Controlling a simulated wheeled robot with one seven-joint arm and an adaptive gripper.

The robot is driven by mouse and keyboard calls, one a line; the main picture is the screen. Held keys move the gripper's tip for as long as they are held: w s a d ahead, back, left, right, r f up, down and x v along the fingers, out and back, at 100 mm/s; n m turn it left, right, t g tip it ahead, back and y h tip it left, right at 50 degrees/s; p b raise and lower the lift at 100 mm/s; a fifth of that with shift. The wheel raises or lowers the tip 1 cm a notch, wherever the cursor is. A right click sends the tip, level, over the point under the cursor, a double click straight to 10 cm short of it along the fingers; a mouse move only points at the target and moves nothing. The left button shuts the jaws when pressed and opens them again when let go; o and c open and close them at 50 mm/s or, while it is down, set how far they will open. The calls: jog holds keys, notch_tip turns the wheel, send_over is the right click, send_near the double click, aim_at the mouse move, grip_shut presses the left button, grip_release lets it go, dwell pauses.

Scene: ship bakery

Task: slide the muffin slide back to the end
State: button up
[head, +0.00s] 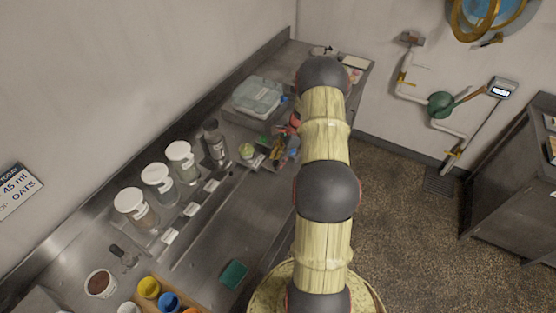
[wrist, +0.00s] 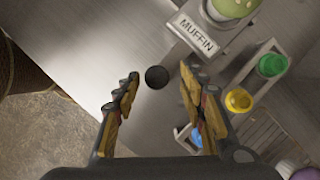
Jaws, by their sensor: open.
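In the wrist view, a metal block labelled MUFFIN (wrist: 196,35) stands at top centre, with a round green-filled container (wrist: 232,6) behind it. A round black knob (wrist: 157,77) shows below the label; I cannot tell how it joins the slide. My gripper (wrist: 159,74) is open, with one finger on either side of the knob. Whether a finger touches it is unclear. In the head view, a small green-topped container (head: 247,151) stands at the row's far end; my arm hides most of my gripper.
Several white-lidded jars (head: 158,183) line the counter's wall side, with white tags (head: 191,209) before them. In the wrist view, green (wrist: 271,65) and yellow (wrist: 238,100) round items sit at right. A lidded clear box (head: 259,96) stands farther back. Bare counter (head: 235,225) lies in front.

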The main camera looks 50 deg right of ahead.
jog(key=v, duration=1.2)
jog(key=shift+f, duration=0.1)
jog(key=s+a+f+n+g, duration=0.1)
jog(key=s+a+n, duration=0.3)
jog(key=s+n, duration=0.1)
jog(key=s+a+r+n+h+b, duration=0.1)
jog(key=s+a+r+n+b, duration=0.3)
jog(key=a, duration=0.6)
jog(key=w+a+r+n+h+b, duration=0.1)
jog(key=a+r+n+h+b, duration=0.1)
jog(key=a+r+n, duration=0.65)
jog(key=s+a+n+t+b, duration=0.2)
jog(key=s+a+n+b, duration=0.1)
jog(key=a, duration=0.8)
jog(key=s+a+n+t+b, duration=0.2)
jog(key=s+a+n+b, duration=0.2)
jog(key=a+b, duration=0.3)
jog(key=a, duration=0.4)
jog(key=shift+s+a+r+h, duration=0.25)
jog(key=shift+s+a+h, duration=0.05)
jog(key=shift+s+a, duration=0.05)
